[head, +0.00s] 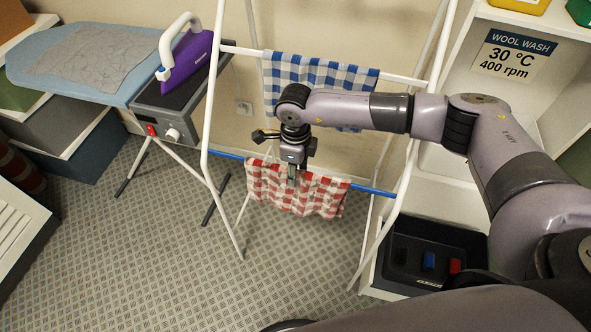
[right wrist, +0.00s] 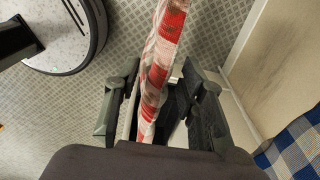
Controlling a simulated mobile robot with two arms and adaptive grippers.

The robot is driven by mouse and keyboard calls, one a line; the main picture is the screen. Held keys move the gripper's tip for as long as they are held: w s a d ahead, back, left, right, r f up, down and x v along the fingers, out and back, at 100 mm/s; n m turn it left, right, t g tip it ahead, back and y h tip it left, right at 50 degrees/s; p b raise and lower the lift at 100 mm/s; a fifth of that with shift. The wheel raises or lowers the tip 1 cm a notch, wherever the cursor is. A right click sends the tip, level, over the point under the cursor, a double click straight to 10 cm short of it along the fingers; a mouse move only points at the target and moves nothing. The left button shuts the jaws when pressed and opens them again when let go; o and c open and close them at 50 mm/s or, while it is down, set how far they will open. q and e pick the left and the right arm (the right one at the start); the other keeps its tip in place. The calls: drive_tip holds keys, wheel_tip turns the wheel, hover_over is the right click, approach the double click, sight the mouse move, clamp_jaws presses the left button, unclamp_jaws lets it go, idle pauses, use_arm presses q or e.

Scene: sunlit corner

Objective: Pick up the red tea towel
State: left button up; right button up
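The red-and-white checked tea towel (head: 322,196) hangs over the lower blue bar of the white drying rack in the head view. My right gripper (head: 292,178) points down at the towel's left part and covers a little of it. In the right wrist view the towel (right wrist: 160,58) runs edge-on between the two fingers of my right gripper (right wrist: 160,82). The fingers stand apart, with a gap visible on both sides of the cloth. The towel's lower end near the palm is partly hidden. My left gripper does not show.
A blue-and-white checked towel (head: 318,75) hangs on the upper bar, partly behind my right arm. The drying rack's white leg (head: 212,120) stands left of the red towel. An ironing board (head: 75,48) with a purple iron (head: 190,58) is at left.

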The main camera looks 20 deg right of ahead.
clamp_jaws()
idle(0.9)
wheel_tip(320, 180, up, 7)
drive_tip(key=p, duration=0.4)
drive_tip(key=shift+r, duration=0.15)
